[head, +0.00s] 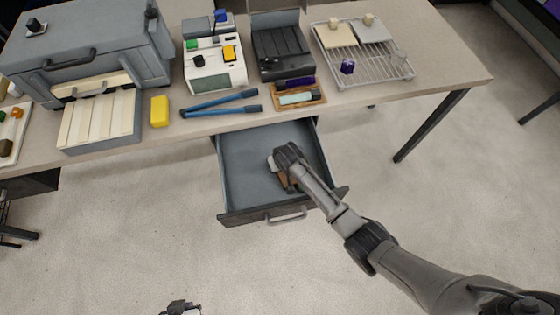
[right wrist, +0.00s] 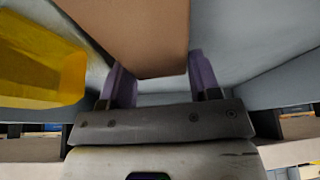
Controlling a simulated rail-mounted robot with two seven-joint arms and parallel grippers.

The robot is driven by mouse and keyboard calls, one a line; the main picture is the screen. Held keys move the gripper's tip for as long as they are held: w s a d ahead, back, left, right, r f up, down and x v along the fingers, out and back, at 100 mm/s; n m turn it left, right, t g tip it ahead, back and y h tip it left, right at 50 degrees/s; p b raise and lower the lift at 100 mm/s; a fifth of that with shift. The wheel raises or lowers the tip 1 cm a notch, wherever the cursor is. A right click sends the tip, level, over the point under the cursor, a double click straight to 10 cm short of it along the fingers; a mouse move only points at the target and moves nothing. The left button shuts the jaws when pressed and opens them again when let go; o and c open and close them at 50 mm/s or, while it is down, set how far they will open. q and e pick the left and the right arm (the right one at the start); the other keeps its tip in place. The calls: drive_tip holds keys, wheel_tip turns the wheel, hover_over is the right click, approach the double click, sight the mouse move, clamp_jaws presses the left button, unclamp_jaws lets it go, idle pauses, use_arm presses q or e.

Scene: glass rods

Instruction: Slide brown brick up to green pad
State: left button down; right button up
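A brown brick (head: 283,181) is in the open drawer, mostly hidden under my right gripper (head: 287,156) in the head view. In the right wrist view the brick (right wrist: 135,30) is large, with its narrow end between the two purple fingers of my right gripper (right wrist: 160,80). The fingers are well apart; whether they touch the brick is unclear. My left gripper (head: 180,307) shows only partly at the bottom edge, far from the drawer, its fingers too small to read. I cannot make out a green pad in the drawer.
The drawer (head: 245,170) has a bare floor on its left. A translucent yellow thing (right wrist: 40,65) is beside the brick in the right wrist view. On the table above are a yellow block (head: 159,111), blue-handled tool (head: 220,103), wooden tray (head: 318,100) and wire rack (head: 385,72).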

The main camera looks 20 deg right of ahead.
drive_tip(key=c, duration=0.6)
drive_tip(key=o, duration=1.1)
drive_tip(key=shift+r, duration=0.1)
drive_tip(key=p+v, duration=0.3)
drive_tip(key=v, duration=1)
drive_tip(key=shift+s+r, duration=0.1)
drive_tip(key=shift+r, duration=0.2)
